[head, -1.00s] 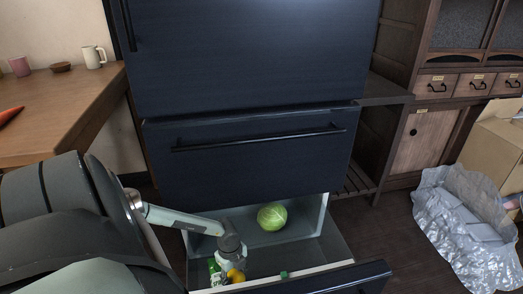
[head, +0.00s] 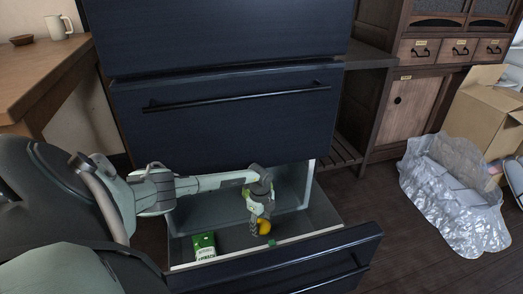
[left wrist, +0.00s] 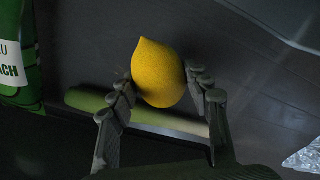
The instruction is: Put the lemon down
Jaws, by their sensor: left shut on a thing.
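My left gripper (head: 260,222) reaches down into the open bottom drawer (head: 325,233) of the dark fridge. It is shut on the yellow lemon (head: 264,227), which is held between the fingers near the drawer's front wall. In the left wrist view the lemon (left wrist: 158,73) sits between the fingertips of the left gripper (left wrist: 162,82). I cannot tell whether the lemon touches the drawer floor. A green package (head: 204,246) stands in the drawer, left of the gripper. The cabbage is mostly hidden behind my gripper. My right gripper is not in view.
A long pale-green thing (left wrist: 145,114) lies below the lemon in the left wrist view. A wooden counter (head: 50,70) stands at the left. A crumpled silvery bag (head: 455,200) and a cardboard box (head: 485,110) are on the floor at the right. The drawer's right side looks clear.

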